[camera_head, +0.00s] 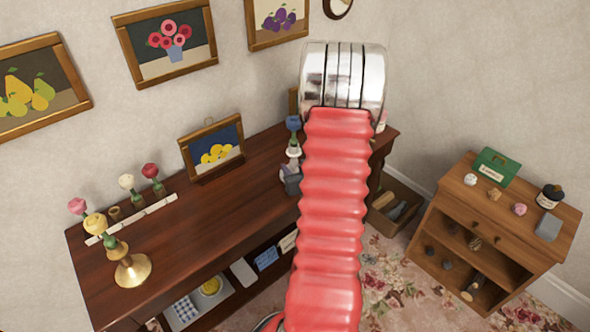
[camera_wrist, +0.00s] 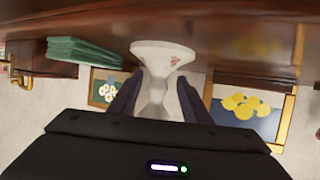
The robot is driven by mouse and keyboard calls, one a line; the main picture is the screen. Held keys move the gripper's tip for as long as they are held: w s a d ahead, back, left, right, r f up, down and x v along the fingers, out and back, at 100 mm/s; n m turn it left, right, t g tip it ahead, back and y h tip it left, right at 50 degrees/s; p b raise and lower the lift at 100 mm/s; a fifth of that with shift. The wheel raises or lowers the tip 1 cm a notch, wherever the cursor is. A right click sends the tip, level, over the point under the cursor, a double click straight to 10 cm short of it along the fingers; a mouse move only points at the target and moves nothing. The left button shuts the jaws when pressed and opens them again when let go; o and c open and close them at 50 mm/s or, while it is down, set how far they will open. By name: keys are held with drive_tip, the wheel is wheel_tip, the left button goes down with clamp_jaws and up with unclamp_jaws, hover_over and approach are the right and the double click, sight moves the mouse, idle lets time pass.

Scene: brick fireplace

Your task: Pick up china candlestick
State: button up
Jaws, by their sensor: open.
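The china candlestick (camera_wrist: 162,53) is white with a small floral mark on its flared base. In the wrist view, which is upside down, its base meets the dark wood top and its narrow stem lies between my fingers. My gripper (camera_wrist: 158,80) is open, one dark finger on each side of the stem; I cannot tell whether either touches it. In the head view my red arm hides most of this spot. A small white piece (camera_head: 293,152), seemingly the candlestick, shows at the arm's left edge, with a grey part just below it.
Green books (camera_wrist: 85,53) and a flower picture (camera_wrist: 104,90) are near the gripper. A small wooden cabinet (camera_head: 440,215) stands right.

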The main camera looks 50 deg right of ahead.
sight(291, 160)
drive_tip(key=shift+w+d+f, duration=0.1)
drive_tip(key=shift+w+d, duration=0.05)
drive_tip(key=shift+w, duration=0.1)
drive_tip(key=shift+r+x, duration=0.2)
drive_tip(key=shift+x, duration=2.35)
drive_tip(key=shift+d, duration=0.15)
clamp_jaws()
drive_tip(key=shift+r, duration=0.1)
